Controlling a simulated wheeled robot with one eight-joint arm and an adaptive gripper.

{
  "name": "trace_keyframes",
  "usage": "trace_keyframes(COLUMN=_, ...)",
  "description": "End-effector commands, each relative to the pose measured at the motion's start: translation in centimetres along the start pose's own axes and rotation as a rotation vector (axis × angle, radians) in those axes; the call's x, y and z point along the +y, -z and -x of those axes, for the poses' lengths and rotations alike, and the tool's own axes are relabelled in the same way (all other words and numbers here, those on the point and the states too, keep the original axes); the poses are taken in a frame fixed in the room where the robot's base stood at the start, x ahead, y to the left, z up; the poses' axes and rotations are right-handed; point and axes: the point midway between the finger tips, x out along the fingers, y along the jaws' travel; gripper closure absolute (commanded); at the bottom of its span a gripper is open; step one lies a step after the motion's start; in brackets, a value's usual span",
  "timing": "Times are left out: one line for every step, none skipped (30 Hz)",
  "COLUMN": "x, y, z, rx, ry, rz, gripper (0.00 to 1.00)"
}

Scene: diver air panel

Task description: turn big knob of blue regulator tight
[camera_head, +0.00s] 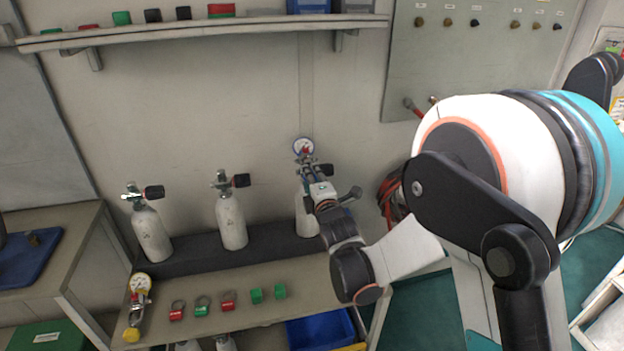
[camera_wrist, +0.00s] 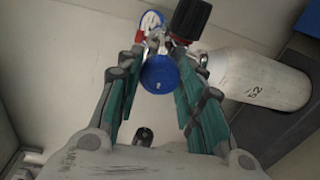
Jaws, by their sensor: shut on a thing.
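The blue regulator's big round blue knob (camera_wrist: 161,76) sits between the two fingers of my gripper (camera_wrist: 163,68) in the wrist view. The fingers have teal pads and are shut on the knob, one on each side. The regulator's gauge (camera_head: 303,147) shows above my gripper (camera_head: 308,176) in the head view. The regulator is at the valve of the right-hand white cylinder (camera_head: 306,222), which also shows in the wrist view (camera_wrist: 265,78). A black valve knob (camera_wrist: 189,18) is beside the regulator. My gripper hides most of the regulator body in the head view.
Two white cylinders (camera_head: 152,234) (camera_head: 231,222) stand to the left. A regulator with a yellow knob (camera_head: 131,335) lies on the bench (camera_head: 255,303), near red and green tags (camera_head: 202,308). A shelf (camera_head: 190,32) runs above; a wall panel (camera_head: 480,60) is at right.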

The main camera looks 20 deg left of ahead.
Motion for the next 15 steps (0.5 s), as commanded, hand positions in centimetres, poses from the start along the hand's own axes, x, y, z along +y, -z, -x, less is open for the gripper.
trace_keyframes(x=-0.07, y=-0.01, z=0.02, rx=0.000, ry=0.001, rz=-0.004, gripper=0.89)
trace_keyframes(x=-0.07, y=-0.01, z=0.02, rx=0.000, ry=0.001, rz=-0.006, gripper=0.89)
trace_keyframes(x=-0.07, y=-0.01, z=0.02, rx=0.000, ry=0.001, rz=-0.007, gripper=0.89)
trace_keyframes(x=-0.07, y=-0.01, z=0.02, rx=0.000, ry=0.001, rz=-0.008, gripper=0.89)
trace_keyframes(x=-0.07, y=-0.01, z=0.02, rx=0.000, ry=0.001, rz=-0.008, gripper=0.89)
trace_keyframes(x=-0.07, y=-0.01, z=0.02, rx=0.000, ry=0.001, rz=-0.008, gripper=0.89)
trace_keyframes(x=-0.07, y=-0.01, z=0.02, rx=0.000, ry=0.001, rz=-0.008, gripper=0.89)
trace_keyframes(x=-0.07, y=0.00, z=0.02, rx=0.000, ry=0.001, rz=-0.008, gripper=0.89)
trace_keyframes(x=-0.07, y=0.00, z=0.02, rx=0.000, ry=0.001, rz=-0.008, gripper=0.89)
trace_keyframes(x=-0.07, y=0.00, z=0.02, rx=0.000, ry=0.001, rz=-0.008, gripper=0.89)
trace_keyframes(x=-0.06, y=0.00, z=0.02, rx=0.000, ry=0.001, rz=-0.007, gripper=0.89)
trace_keyframes(x=-0.06, y=0.00, z=0.02, rx=0.000, ry=0.001, rz=-0.007, gripper=0.89)
trace_keyframes(x=-0.06, y=0.00, z=0.02, rx=0.000, ry=0.001, rz=-0.007, gripper=0.61)
trace_keyframes(x=-0.06, y=0.00, z=0.02, rx=0.000, ry=0.001, rz=-0.007, gripper=0.54)
trace_keyframes(x=-0.05, y=0.00, z=0.02, rx=0.000, ry=0.001, rz=-0.007, gripper=0.45)
